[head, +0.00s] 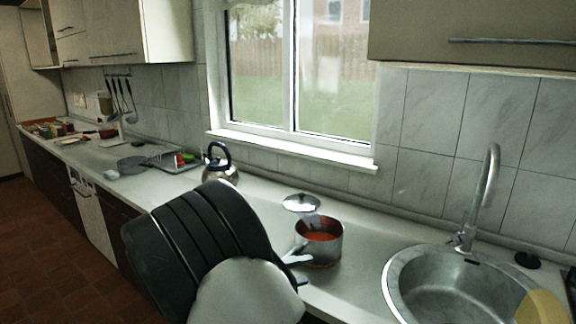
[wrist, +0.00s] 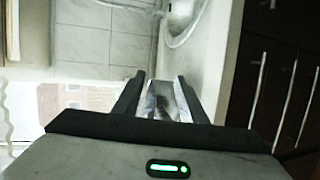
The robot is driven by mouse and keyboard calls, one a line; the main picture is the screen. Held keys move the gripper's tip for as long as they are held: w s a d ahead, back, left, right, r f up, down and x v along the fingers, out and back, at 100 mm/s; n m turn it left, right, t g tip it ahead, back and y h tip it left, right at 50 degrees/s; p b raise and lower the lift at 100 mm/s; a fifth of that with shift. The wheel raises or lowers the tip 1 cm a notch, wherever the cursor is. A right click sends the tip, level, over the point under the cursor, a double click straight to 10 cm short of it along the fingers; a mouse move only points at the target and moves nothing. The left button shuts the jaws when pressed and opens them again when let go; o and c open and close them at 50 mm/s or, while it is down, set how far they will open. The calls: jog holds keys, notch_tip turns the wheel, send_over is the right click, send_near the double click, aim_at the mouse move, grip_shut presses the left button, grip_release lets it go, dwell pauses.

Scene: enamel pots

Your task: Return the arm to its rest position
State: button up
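My gripper shows in the wrist view (wrist: 160,79), with its two dark fingers apart. A blurred grey patch shows between them, and I see no clear object gripped. In the head view my dark and white arm is raised in the foreground over the counter's front edge and hides most of the gripper. A grey metal pot (head: 322,252) with red-orange contents stands on the counter just right of the arm. A shiny lid (head: 302,203) shows behind the pot; I cannot tell what it rests on.
A steel sink (head: 450,283) with a tall tap (head: 486,190) is at the right. A kettle (head: 219,165) stands behind the arm. A grey pan (head: 133,165) and a dish tray (head: 172,161) are farther left. The counter (head: 372,243) is clear between pot and sink.

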jog(key=s+d+r+m+g+y+p, duration=0.45)
jog(key=s+d+r+g, duration=0.25)
jog(key=s+d+r, duration=0.45)
jog(key=s+r+m+t+y+p, duration=0.3)
jog(key=s+r+y+p, duration=0.3)
jog(key=s+r, duration=0.6)
jog(key=s+y, duration=0.2)
jog(key=s, duration=0.1)
jog(key=shift+r, duration=0.2)
